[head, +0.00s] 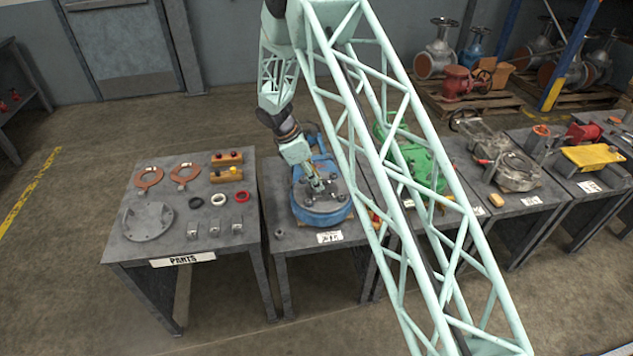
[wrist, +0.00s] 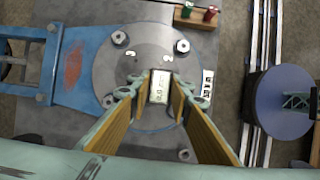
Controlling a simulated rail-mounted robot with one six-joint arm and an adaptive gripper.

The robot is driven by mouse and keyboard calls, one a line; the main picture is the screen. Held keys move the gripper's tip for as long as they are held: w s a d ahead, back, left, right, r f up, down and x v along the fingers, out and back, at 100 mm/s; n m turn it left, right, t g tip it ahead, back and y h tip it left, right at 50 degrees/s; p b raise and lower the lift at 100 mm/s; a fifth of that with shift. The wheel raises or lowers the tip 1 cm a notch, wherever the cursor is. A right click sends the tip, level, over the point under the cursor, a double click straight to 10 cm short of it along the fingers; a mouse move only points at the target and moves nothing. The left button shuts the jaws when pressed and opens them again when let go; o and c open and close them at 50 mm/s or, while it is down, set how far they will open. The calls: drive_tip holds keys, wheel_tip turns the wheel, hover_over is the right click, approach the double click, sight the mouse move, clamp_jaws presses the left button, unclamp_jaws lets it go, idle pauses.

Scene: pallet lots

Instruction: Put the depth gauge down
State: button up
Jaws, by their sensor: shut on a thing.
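The depth gauge (wrist: 161,86) shows in the wrist view as a small pale block with a digital display. My gripper (wrist: 160,92) is shut on it, its yellow-padded fingers on either side. In the wrist view they are over the grey round flange (wrist: 112,62) of the blue valve (wrist: 74,65). In the head view my gripper (head: 319,188) is low over the top of this blue valve (head: 335,210), on the second table. The gauge's lower end is hidden, so I cannot tell whether it touches the flange.
Bolts stand around the flange. The parts table (head: 125,248) at the left holds orange rings, a grey disc, small rings, brackets and wooden blocks. A green valve (head: 418,165) stands to the right of the blue one, partly behind my arm.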

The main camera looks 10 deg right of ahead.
drive_tip(key=o, duration=1.1)
drive_tip(key=shift+r, duration=0.1)
drive_tip(key=shift+p+v, duration=0.95)
drive_tip(key=shift+v, duration=5)
